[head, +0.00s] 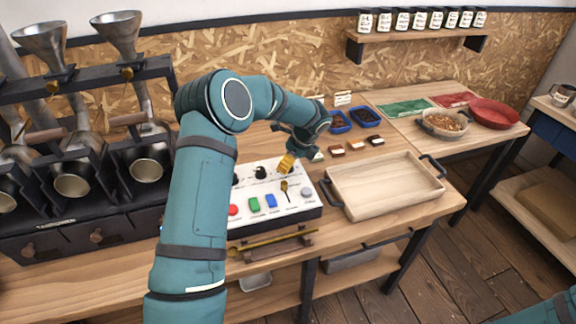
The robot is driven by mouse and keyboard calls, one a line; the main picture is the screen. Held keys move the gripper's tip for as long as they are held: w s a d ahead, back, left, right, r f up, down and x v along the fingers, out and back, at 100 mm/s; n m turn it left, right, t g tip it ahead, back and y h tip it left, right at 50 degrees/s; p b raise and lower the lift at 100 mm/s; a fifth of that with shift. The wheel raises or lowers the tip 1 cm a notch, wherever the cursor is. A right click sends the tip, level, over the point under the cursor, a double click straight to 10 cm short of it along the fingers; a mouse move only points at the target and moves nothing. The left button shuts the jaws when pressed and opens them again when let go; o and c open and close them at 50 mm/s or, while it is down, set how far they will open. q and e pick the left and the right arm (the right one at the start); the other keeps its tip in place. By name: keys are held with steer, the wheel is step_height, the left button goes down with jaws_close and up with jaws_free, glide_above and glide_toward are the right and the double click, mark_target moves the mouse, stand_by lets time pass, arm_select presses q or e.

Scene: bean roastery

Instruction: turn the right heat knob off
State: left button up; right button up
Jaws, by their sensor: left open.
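A white control panel (283,212) lies on the bench, with a black knob (261,173) on its upper part. The panel also bears red, green, blue and grey buttons and a small brass lever (284,190). Its labels are too small to read. My left gripper (287,162) reaches in from above over the panel's upper right, its yellow ridged fingertip pointing down. It is open. Any knob under it is hidden, and I cannot tell whether it touches one. My right gripper is out of view; only a piece of my right arm shows at the bottom right.
An empty wooden tray (385,186) with dark handles sits right of the panel. Roasting drums with metal funnels (117,33) stand at left. A brass scoop (268,241) lies on a rest in front of the panel. Blue bowls (367,117) and small sample blocks (355,146) are behind.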

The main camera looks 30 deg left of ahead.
arm_select(q)
steer(key=shift+a+f, duration=0.25)
steer(key=shift+f, duration=0.45)
jaws_close()
